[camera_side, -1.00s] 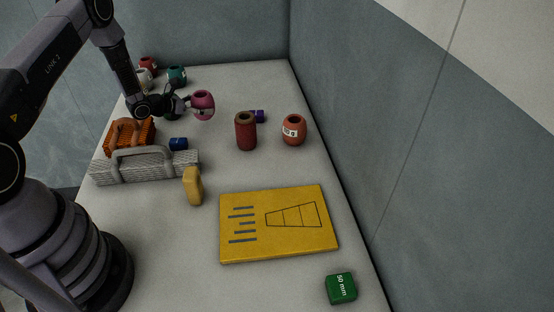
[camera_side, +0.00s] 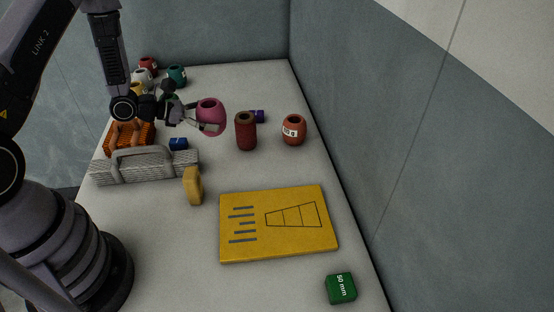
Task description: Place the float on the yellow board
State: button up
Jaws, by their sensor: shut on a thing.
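My gripper (camera_side: 196,122) is shut on a pink float (camera_side: 210,113) and holds it in the air above the table's middle left. The float is rounded with a dark hole in its top. The yellow board (camera_side: 278,251) lies flat on the near part of the table, in front of and to the right of the gripper. It carries a trapezoid outline with dividing lines and several short dark bars. Nothing lies on the board.
A red-brown cylinder (camera_side: 246,133) and an orange-red float (camera_side: 294,130) stand right of the held float. A yellow piece (camera_side: 193,186), grey basket (camera_side: 146,166) and orange netting (camera_side: 141,137) lie left. A green block (camera_side: 341,288) sits near the board. Several floats stand at the back.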

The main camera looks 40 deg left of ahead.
jog(key=d+m+g+h, duration=0.3)
jog(key=d+m, duration=0.1)
jog(key=d, duration=0.7)
jog(key=m+g+h, duration=0.2)
jog(key=m+g, duration=0.3)
jog(key=g, duration=0.1)
send_over(275, 218)
notch_tip(275, 218, down, 6)
jog(key=shift+s+f, duration=0.1)
jog(key=shift+f, duration=2)
jog(key=o, duration=1.1)
jog(key=shift+f, duration=0.15)
jog(key=shift+o, duration=0.2)
